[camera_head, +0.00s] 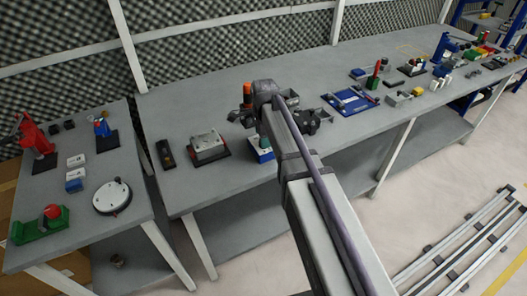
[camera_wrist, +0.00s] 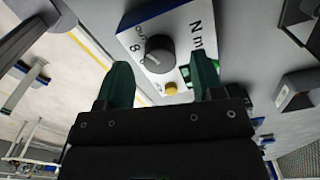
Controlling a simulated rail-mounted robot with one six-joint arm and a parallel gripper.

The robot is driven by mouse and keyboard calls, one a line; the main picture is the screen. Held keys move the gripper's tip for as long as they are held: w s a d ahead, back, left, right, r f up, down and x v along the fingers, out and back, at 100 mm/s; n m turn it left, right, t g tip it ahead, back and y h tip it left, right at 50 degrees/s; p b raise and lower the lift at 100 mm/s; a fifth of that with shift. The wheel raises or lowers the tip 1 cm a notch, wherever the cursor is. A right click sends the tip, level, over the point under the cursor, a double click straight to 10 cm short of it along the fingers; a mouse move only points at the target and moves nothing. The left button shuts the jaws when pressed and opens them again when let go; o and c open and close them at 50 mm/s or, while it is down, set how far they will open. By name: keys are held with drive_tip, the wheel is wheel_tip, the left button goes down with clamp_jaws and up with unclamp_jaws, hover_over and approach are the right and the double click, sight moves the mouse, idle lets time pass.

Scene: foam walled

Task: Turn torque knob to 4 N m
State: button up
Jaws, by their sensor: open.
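The torque knob (camera_wrist: 159,54) is a dark grey round knob with a pale pointer line, on a white panel (camera_wrist: 203,15) printed with "N m" and an "8". A yellow button (camera_wrist: 171,88) sits beside it on the panel. My gripper (camera_wrist: 160,78) is open, its two dark green fingers apart, with the button between the tips and the knob just beyond them, apart from both. In the head view my gripper is hidden behind my arm; the blue and white box (camera_head: 262,153) carrying the panel is partly covered by it. Most dial numbers are hidden or unreadable.
A grey box fixture (camera_head: 208,149) stands left of the blue and white box on the long bench (camera_head: 185,188). A blue tray fixture (camera_head: 350,101) stands to the right. A separate table (camera_head: 140,208) at left holds a white round dial (camera_head: 111,197).

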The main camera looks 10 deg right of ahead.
wheel_tip(320, 180, down, 2)
drive_tip(key=shift+f+b, duration=0.2)
drive_tip(key=shift+b, duration=0.25)
drive_tip(key=shift+r, duration=0.1)
drive_tip(key=shift+c, duration=0.2)
drive_tip(key=c, duration=0.9)
